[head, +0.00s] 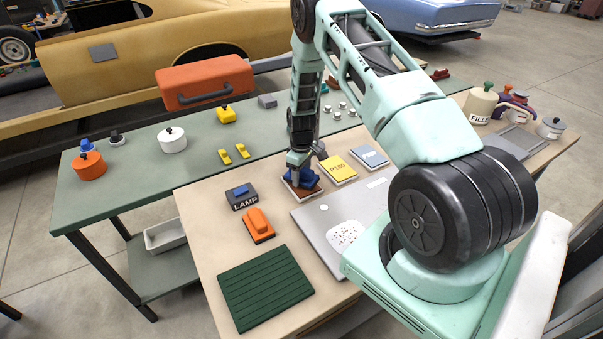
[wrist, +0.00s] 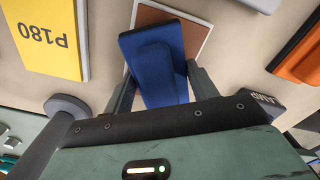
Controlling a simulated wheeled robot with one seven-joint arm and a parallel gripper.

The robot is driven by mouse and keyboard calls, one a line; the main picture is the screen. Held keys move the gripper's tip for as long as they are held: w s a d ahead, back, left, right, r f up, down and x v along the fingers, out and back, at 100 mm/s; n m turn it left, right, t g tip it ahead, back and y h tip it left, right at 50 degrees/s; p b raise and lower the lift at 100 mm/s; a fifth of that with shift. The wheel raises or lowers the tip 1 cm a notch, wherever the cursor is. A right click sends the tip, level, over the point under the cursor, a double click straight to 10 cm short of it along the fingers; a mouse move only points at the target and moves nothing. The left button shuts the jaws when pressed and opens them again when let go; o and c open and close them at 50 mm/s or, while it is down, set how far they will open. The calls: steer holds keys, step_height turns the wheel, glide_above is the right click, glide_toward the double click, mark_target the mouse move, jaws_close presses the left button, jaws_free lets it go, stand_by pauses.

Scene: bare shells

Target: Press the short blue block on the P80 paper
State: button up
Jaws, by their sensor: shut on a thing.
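My gripper (head: 303,170) is shut on a blue block (wrist: 153,73), with one finger on each side. The block also shows at the gripper's tip in the head view (head: 299,179). It is over a brown-red paper pad with a pale edge (wrist: 197,38), which shows partly under it in the head view (head: 301,193). I cannot tell whether block and pad touch. No label is readable on this pad. A yellow P180 pad (head: 340,168) lies to its right in the head view; a blue-grey pad (head: 369,157) lies beyond that.
A dark LAMP block (head: 243,203), an orange block (head: 258,227) and a green ribbed mat (head: 265,287) lie to the left and front. A grey panel with a white perforated disc (head: 345,233) lies in front. Behind is a green bench (head: 130,180) with a red toolbox (head: 205,82).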

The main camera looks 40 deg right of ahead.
steer(key=shift+f+b, duration=0.6)
stand_by(1.7)
steer(key=shift+r+p, duration=1.9)
steer(key=shift+r, duration=1.7)
steer(key=shift+a+f, duration=0.1)
steer(key=shift+a, duration=0.05)
